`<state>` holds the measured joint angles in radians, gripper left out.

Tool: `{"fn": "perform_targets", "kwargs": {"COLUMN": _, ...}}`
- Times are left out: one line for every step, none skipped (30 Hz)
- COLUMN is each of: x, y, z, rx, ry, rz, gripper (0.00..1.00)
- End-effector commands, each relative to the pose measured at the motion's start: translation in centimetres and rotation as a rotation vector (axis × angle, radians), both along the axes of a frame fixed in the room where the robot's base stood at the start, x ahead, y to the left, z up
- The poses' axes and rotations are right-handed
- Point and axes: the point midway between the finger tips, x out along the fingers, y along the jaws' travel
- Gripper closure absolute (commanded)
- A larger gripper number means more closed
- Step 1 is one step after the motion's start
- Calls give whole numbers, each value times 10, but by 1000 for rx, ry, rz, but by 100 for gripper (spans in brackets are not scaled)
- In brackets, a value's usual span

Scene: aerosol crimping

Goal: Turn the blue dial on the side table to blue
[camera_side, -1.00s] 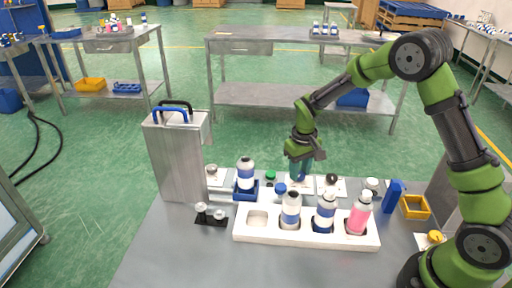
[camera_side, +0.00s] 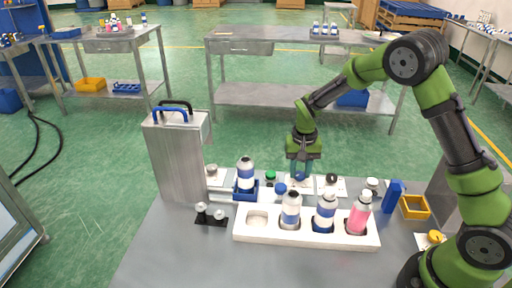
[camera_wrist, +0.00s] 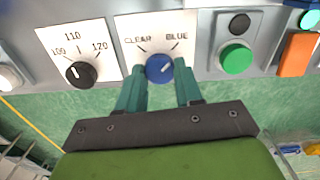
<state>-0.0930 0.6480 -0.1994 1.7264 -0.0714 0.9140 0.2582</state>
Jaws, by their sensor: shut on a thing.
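The blue dial (camera_wrist: 159,68) sits on a white plate (camera_wrist: 137,27) marked CLEAR on the left and BLUE on the right in the wrist view. Its light pointer mark appears to slant to the upper right, towards BLUE. My gripper (camera_wrist: 159,76) has one teal finger on each side of the dial and is shut on it. In the side view my gripper (camera_side: 302,176) points down at the panel row behind the white bottle tray, and its fingers hide most of the dial there.
A black dial (camera_wrist: 80,73) marked 100 to 120 is left of the blue one in the wrist view; a green button (camera_wrist: 236,58) is at right. The white tray (camera_side: 305,238) with several bottles stands in front. A metal box (camera_side: 176,160) stands at left.

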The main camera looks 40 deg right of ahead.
Motion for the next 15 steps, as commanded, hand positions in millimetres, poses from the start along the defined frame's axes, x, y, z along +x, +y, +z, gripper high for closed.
{"fn": "perform_targets", "kwargs": {"x": -1, "y": 0, "z": 1, "rx": 2, "ry": 2, "rz": -7, "gripper": 95}}
{"fn": "perform_targets", "kwargs": {"x": -1, "y": 0, "z": 1, "rx": 2, "ry": 2, "rz": -8, "gripper": 95}}
{"fn": "perform_targets", "kwargs": {"x": -1, "y": 0, "z": 1, "rx": 2, "ry": 2, "rz": -8, "gripper": 95}}
{"fn": "perform_targets", "kwargs": {"x": -1, "y": 0, "z": 1, "rx": 2, "ry": 2, "rz": -8, "gripper": 95}}
{"fn": "perform_targets", "kwargs": {"x": -1, "y": 0, "z": 1, "rx": 2, "ry": 2, "rz": -8, "gripper": 95}}
{"fn": "perform_targets", "kwargs": {"x": -1, "y": 0, "z": 1, "rx": 2, "ry": 2, "rz": -8, "gripper": 95}}
{"fn": "perform_targets", "kwargs": {"x": -1, "y": 0, "z": 1, "rx": 2, "ry": 2, "rz": -8, "gripper": 95}}
{"fn": "perform_targets", "kwargs": {"x": -1, "y": 0, "z": 1, "rx": 2, "ry": 2, "rz": -8, "gripper": 95}}
{"fn": "perform_targets", "kwargs": {"x": -1, "y": 0, "z": 1, "rx": 2, "ry": 2, "rz": -7, "gripper": 95}}
{"fn": "perform_targets", "kwargs": {"x": -1, "y": 0, "z": 1, "rx": 2, "ry": 2, "rz": -7, "gripper": 95}}
{"fn": "perform_targets", "kwargs": {"x": -1, "y": 0, "z": 1, "rx": 2, "ry": 2, "rz": -7, "gripper": 62}}
{"fn": "perform_targets", "kwargs": {"x": -1, "y": 0, "z": 1, "rx": 2, "ry": 2, "rz": -7, "gripper": 56}}
{"fn": "perform_targets", "kwargs": {"x": -1, "y": 0, "z": 1, "rx": 1, "ry": 2, "rz": -7, "gripper": 51}}
{"fn": "perform_targets", "kwargs": {"x": 0, "y": 0, "z": 1, "rx": 1, "ry": 2, "rz": -6, "gripper": 46}}
{"fn": "perform_targets", "kwargs": {"x": 0, "y": 0, "z": 1, "rx": 1, "ry": 2, "rz": -6, "gripper": 40}}
